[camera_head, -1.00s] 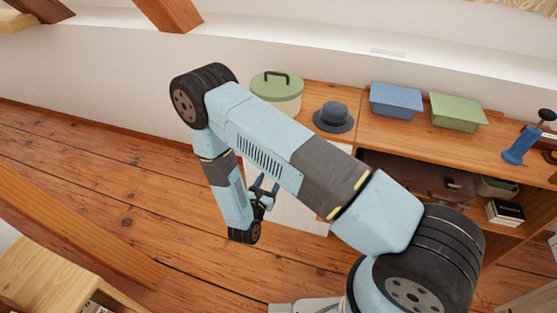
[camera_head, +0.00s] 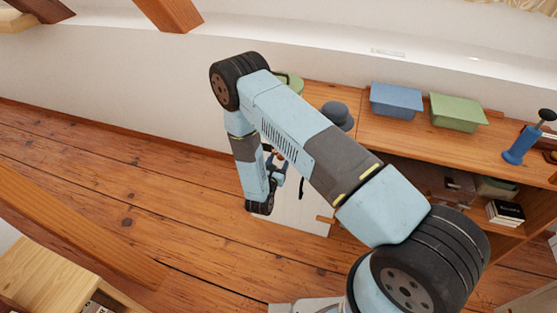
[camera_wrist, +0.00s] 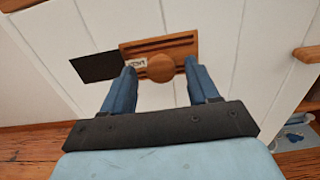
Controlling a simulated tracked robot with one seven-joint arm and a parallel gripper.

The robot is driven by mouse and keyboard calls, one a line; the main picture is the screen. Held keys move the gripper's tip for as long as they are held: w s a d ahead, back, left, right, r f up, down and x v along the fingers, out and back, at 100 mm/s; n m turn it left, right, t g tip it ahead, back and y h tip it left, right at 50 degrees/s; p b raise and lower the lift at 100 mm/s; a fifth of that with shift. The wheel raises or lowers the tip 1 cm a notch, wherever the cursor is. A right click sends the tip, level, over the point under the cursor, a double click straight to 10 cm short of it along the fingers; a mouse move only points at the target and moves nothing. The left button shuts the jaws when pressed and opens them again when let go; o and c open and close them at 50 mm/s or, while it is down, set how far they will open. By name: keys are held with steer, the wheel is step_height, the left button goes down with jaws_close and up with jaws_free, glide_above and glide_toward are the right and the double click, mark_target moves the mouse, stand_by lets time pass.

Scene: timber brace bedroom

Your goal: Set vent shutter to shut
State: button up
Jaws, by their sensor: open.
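In the wrist view, a slatted wooden vent shutter (camera_wrist: 184,47) lies on a white panelled front, with a round wooden knob (camera_wrist: 160,68) and a small label that seems to read VENT (camera_wrist: 136,64). A dark rectangular opening (camera_wrist: 97,66) shows uncovered to the left of the shutter. My gripper (camera_wrist: 159,72) is open, one finger to each side of the knob. Whether either finger touches the knob I cannot tell. In the head view, my gripper (camera_head: 277,168) hangs beside the white cabinet front (camera_head: 290,212); the shutter is hidden or too small to make out there.
The wooden cabinet top carries a green lidded pot (camera_head: 292,82), partly behind my arm, a dark hat (camera_head: 338,115), a blue bin (camera_head: 396,101) and a green bin (camera_head: 457,112). Open shelves lie below at right. The plank floor (camera_head: 130,190) at left is clear.

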steer(key=shift+w+d, duration=0.25)
steer(key=shift+w, duration=0.45)
jaws_close()
